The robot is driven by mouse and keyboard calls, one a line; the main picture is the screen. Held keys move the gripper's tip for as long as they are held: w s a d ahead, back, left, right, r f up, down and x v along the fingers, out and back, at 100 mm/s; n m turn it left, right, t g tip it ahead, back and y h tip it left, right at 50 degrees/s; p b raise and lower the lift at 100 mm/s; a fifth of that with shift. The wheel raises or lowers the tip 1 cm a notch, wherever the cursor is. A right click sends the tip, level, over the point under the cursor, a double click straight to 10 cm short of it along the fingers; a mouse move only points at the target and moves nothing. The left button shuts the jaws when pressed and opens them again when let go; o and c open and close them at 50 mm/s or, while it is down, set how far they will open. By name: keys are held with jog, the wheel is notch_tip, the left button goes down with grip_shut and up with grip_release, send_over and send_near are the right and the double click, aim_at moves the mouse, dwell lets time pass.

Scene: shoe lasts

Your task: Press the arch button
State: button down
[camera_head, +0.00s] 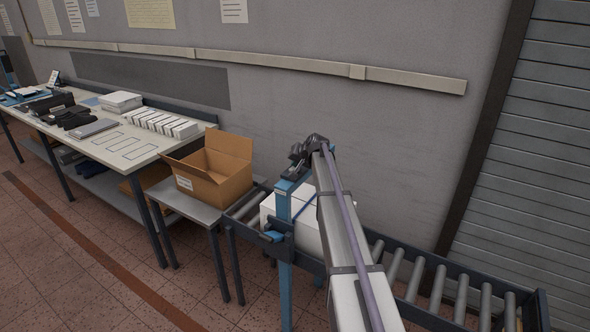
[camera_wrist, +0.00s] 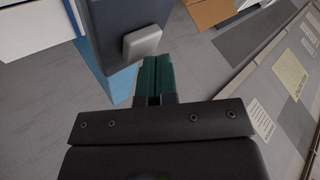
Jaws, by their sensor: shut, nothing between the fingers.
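The arch button is a pale grey rounded block (camera_wrist: 142,43) on the dark face of a housing (camera_wrist: 110,25) in the wrist view. My gripper (camera_wrist: 156,62) has its green fingers shut together with nothing between them. The fingertips are close to the button's lower right in that view; I cannot tell whether they touch. In the head view the arch's blue post (camera_head: 284,255) stands at the front of the roller conveyor (camera_head: 400,275). My dark wrist is at the top of the post, and my arm hides much of the arch; the button and fingers cannot be made out there.
A white box (camera_head: 268,209) with a blue strap sits on the conveyor beside the post, partly behind my arm. An open cardboard box (camera_head: 215,185) stands on a small table to the left. A long workbench (camera_head: 140,150) with white boxes runs along the wall.

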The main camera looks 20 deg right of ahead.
jog(key=shift+f, duration=0.25)
jog(key=shift+r+p, duration=0.5)
jog(key=shift+r, duration=0.25)
notch_tip(320, 180, up, 6)
jog(key=p, duration=0.6)
dwell(0.4)
